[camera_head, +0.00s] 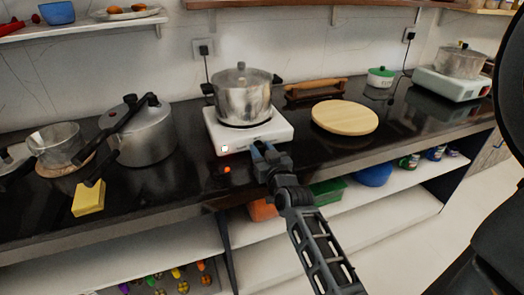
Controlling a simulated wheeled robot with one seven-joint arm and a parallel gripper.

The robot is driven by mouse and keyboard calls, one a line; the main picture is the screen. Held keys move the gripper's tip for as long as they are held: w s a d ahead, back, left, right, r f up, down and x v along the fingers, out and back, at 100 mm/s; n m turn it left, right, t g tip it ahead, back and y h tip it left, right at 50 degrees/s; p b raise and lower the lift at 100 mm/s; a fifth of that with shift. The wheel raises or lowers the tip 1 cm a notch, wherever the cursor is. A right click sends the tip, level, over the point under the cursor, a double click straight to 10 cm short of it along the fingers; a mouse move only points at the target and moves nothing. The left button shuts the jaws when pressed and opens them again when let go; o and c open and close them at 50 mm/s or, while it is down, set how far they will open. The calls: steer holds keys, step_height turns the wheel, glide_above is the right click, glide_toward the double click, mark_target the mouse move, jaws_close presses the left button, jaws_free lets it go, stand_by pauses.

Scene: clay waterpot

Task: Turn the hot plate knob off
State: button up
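A white hot plate (219,132) stands on the black counter with a lidded steel pot (242,97) on it. The knob is not visible; my gripper covers that part of the front. Whether the fingers touch anything, and whether they are open or shut, I cannot tell. A second white hot plate (440,87) with a pot (460,63) stands at the far right, with a red spot (486,91) on it.
A pressure cooker (143,138), a glass bowl (55,142) and a yellow sponge (88,199) are on the left. A round wooden board (344,117), a wooden rack (315,89) and a green-lidded pot (380,76) are on the right. A shelf (390,190) with containers runs below the counter.

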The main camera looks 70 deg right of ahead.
steer(key=c, duration=0.5)
steer(key=shift+m+p, duration=0.45)
steer(key=shift+m, duration=0.25)
steer(key=shift+c, duration=0.2)
steer(key=o, duration=1)
steer(key=shift+o, duration=0.2)
steer(key=shift+b+v, duration=0.45)
steer(key=shift+v, duration=3.5)
